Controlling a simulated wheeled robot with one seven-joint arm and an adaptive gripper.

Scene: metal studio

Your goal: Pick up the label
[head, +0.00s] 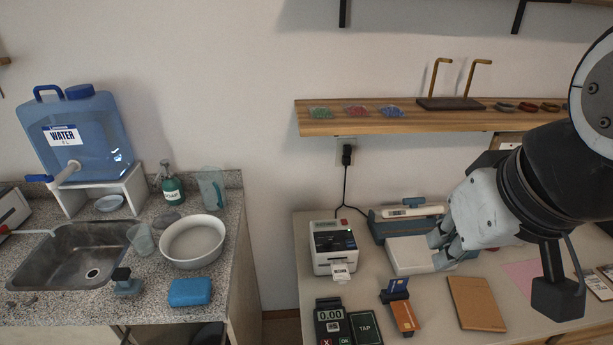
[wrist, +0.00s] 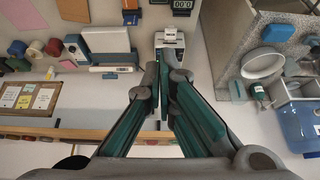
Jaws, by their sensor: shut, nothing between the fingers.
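The label (head: 340,272) is a small white piece with dark print, sticking out of the front slot of the white label printer (head: 322,240) on the right-hand table. The printer (wrist: 171,50) also shows in the wrist view, just beyond my fingertips, with the label (wrist: 170,33) on its far side.
Behind the printer is a wooden wall shelf (head: 420,121). The sink counter (head: 235,235) stands left, across a gap.

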